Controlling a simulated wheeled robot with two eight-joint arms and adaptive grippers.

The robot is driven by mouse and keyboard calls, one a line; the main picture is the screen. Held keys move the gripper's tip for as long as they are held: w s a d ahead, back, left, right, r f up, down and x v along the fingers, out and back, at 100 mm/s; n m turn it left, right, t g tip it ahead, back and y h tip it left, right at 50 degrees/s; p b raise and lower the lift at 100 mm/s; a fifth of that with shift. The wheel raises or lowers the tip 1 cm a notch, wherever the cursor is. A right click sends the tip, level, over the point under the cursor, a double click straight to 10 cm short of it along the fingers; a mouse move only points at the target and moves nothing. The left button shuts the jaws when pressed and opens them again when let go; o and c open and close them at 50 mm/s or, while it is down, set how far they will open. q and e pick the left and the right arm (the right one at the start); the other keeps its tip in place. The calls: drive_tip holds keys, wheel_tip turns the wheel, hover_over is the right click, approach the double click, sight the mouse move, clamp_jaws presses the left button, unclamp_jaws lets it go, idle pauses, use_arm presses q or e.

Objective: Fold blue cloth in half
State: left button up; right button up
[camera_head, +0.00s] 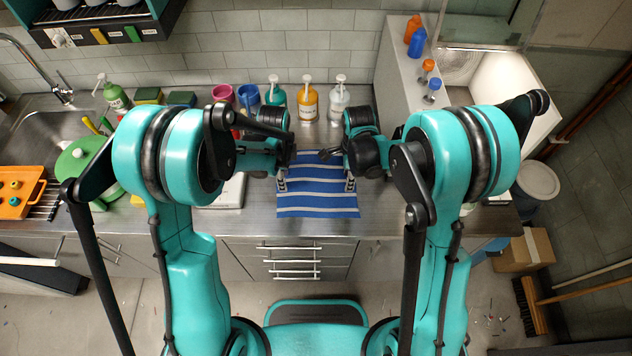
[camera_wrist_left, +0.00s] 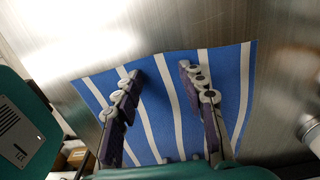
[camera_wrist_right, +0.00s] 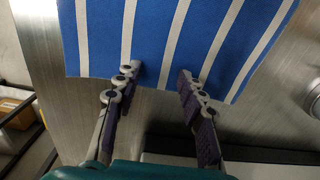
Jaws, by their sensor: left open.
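The blue cloth with white stripes (camera_head: 318,205) lies spread out on the steel counter, with no fold that I can see. My left gripper (camera_head: 282,181) is over its left side. In the left wrist view its two fingers (camera_wrist_left: 158,76) are apart above the cloth (camera_wrist_left: 160,105), with nothing between them but cloth below. My right gripper (camera_head: 350,183) is over the right side. In the right wrist view its fingers (camera_wrist_right: 158,76) are apart, with the tips over a border of the cloth (camera_wrist_right: 150,40). I cannot tell whether any fingertip touches the cloth.
Pump bottles (camera_head: 308,103) and cups (camera_head: 222,93) stand along the back wall. A green pot (camera_head: 78,165) and an orange tray (camera_head: 18,190) are at the left by the sink. A raised grey ledge (camera_head: 400,75) borders the right. Bare counter (camera_head: 250,203) lies left of the cloth.

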use_arm(q)
drive_tip(key=c, duration=0.7)
use_arm(e)
drive_tip(key=c, duration=0.7)
use_arm(q)
drive_tip(key=shift+f, duration=0.15)
clamp_jaws()
use_arm(e)
drive_tip(key=shift+f, duration=0.15)
clamp_jaws()
use_arm(q)
drive_tip(key=shift+s, duration=0.1)
